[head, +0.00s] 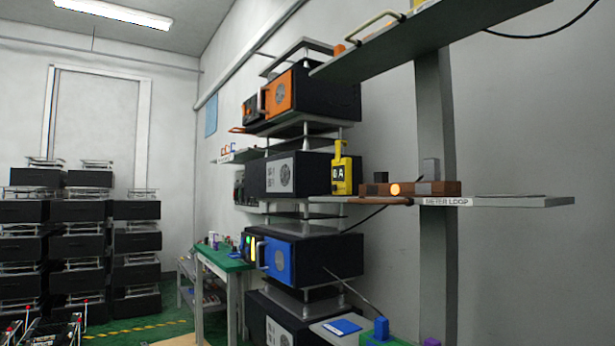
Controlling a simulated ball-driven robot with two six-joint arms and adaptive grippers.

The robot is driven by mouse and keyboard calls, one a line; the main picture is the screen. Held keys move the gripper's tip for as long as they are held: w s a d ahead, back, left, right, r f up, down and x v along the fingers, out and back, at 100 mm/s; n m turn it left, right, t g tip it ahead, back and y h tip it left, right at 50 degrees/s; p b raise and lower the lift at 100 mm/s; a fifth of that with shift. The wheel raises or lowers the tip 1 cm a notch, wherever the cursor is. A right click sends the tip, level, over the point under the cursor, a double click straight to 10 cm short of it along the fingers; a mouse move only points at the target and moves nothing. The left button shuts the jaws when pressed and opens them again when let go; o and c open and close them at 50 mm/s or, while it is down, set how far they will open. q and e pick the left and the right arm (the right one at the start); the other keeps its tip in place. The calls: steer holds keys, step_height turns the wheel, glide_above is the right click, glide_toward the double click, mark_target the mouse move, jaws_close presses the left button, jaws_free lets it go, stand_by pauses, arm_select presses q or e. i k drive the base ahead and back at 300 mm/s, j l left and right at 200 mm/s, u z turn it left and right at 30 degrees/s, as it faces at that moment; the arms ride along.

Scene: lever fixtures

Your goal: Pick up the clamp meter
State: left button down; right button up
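The clamp meter (342,175) is a yellow upright device with a dark display that seems to read "0 A" and a narrower yellow top. It stands at the left end of a grey wall shelf (510,201) labelled "METER LOOP". A brown block (437,188) with a glowing orange lamp sits to its right on the same shelf. Neither of my grippers shows in the head view, and nothing is seen touching the meter.
Stacked equipment boxes, including an orange-fronted one (281,93) and a blue-fronted one (280,255), stand behind and left of the meter. An upper shelf (450,32) overhangs the meter's shelf. A green-topped table (226,258) stands lower left. Open floor is limited.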

mark_target(341, 167)
steer(key=i+j+u, duration=0.35)
steer(key=i, duration=0.4)
steer(key=i+u, duration=0.35)
steer(key=i, duration=0.45)
steer(key=i+j+z, duration=0.1)
steer(key=i+z, duration=0.25)
steer(key=i+j+z, duration=0.3)
steer(key=i, duration=0.15)
steer(key=l, duration=0.1)
